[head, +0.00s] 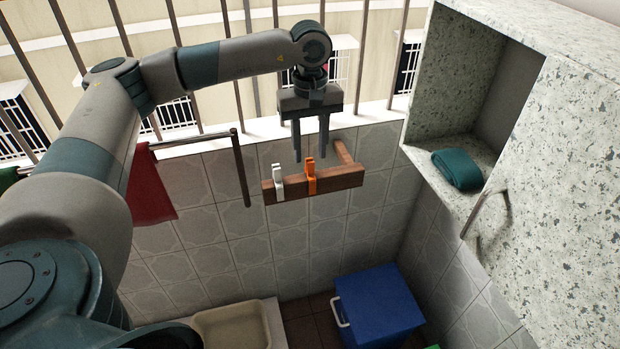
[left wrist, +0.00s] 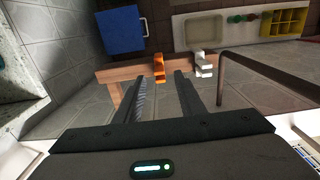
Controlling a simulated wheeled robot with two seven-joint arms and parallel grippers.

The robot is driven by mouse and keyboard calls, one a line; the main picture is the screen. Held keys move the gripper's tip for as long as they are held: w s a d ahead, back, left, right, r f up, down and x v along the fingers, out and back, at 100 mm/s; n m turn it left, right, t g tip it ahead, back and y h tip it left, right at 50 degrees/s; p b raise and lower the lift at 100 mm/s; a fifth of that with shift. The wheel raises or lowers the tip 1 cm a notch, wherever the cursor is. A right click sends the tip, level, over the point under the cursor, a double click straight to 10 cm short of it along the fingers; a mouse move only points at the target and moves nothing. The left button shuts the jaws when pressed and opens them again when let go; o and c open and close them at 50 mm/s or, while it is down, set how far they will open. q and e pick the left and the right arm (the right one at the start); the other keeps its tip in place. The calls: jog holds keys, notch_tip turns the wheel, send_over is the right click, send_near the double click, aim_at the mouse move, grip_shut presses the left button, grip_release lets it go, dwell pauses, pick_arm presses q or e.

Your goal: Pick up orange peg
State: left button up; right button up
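The orange peg (head: 311,176) is clipped upright on a wooden bar (head: 342,180) mounted at the tiled wall. A white peg (head: 278,182) sits on the same bar to its left. My left gripper (head: 311,160) points down just above and about the orange peg, with its two fingers apart and nothing visible between them. My right gripper is not in view.
A metal rail (head: 241,170) with a red cloth (head: 152,188) is left of the bar. A speckled cabinet (head: 560,170) holding a teal folded cloth (head: 457,169) stands at the right. A blue box (head: 378,308) and a beige basin (head: 232,326) are below.

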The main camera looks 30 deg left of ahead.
aim_at(310, 160)
pick_arm(q)
notch_tip(310, 160, down, 4)
jog(key=shift+f+b, duration=0.1)
jog(key=shift+b, duration=0.45)
grip_shut()
